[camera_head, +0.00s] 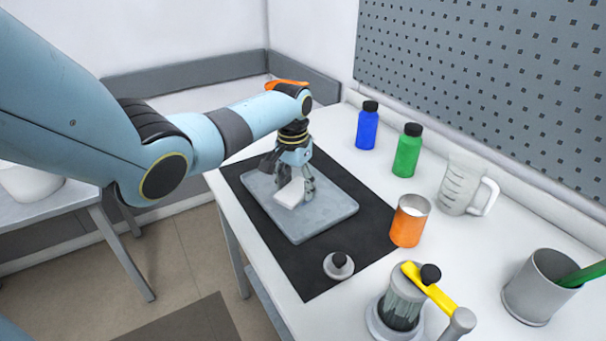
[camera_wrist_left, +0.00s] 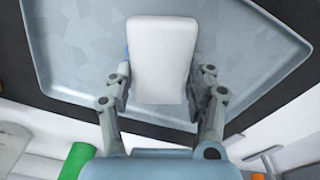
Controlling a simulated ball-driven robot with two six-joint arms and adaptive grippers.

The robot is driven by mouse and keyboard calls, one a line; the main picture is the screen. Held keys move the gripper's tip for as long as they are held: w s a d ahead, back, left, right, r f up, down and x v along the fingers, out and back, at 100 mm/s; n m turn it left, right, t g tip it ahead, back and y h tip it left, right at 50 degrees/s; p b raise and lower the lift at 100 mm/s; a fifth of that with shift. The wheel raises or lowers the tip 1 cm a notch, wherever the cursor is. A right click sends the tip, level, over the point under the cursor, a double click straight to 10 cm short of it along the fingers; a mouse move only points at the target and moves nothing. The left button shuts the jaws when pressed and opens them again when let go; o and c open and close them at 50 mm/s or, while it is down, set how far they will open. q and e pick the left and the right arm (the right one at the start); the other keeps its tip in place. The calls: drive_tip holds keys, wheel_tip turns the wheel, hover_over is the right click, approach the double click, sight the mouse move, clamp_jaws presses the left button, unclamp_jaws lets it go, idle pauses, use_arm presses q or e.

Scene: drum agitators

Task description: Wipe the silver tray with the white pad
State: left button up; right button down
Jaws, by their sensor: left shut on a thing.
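The silver tray (camera_head: 318,222) lies on a black mat (camera_head: 276,250) on the white table. My left gripper (camera_head: 296,192) points down over the tray and is shut on the white pad (camera_head: 290,195). In the left wrist view the pad (camera_wrist_left: 162,55) sits between the two fingers (camera_wrist_left: 160,88), with the tray (camera_wrist_left: 75,60) behind it. The pad is at or just above the tray's surface; I cannot tell whether it touches. My right gripper is not in view.
A blue bottle (camera_head: 366,128), a green bottle (camera_head: 407,153), a clear jug (camera_head: 461,186) and an orange cup (camera_head: 409,222) stand right of the mat. A small grey lidded item (camera_head: 338,267) is on the mat's near part. A jar with a yellow bar (camera_head: 405,300) and a grey pot (camera_head: 535,290) stand nearer.

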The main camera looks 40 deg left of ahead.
use_arm(q)
drive_tip(key=shift+a+f, duration=0.15)
drive_tip(key=shift+a, duration=0.05)
drive_tip(key=shift+d, duration=0.1)
drive_tip(key=shift+w+d+f+b, duration=0.1)
drive_tip(key=shift+w+d+b, duration=0.05)
drive_tip(key=shift+w+b, duration=0.5)
drive_tip(key=shift+w+d+b, duration=0.1)
drive_tip(key=shift+w+b, duration=0.45)
drive_tip(key=shift+w, duration=0.05)
drive_tip(key=shift+w+d+b, duration=0.1)
drive_tip(key=shift+w+b, duration=0.2)
drive_tip(key=shift+w, duration=0.1)
drive_tip(key=shift+r+p, duration=0.35)
drive_tip(key=shift+s+p, duration=0.2)
drive_tip(key=shift+p, duration=0.3)
drive_tip(key=s+p, duration=0.2)
drive_tip(key=shift+a+r+p, duration=0.1)
drive_tip(key=shift+a+p, duration=0.2)
drive_tip(key=shift+s+a+p, duration=0.15)
drive_tip(key=shift+s+p, duration=0.25)
drive_tip(key=shift+s, duration=0.05)
drive_tip(key=shift+f, duration=0.25)
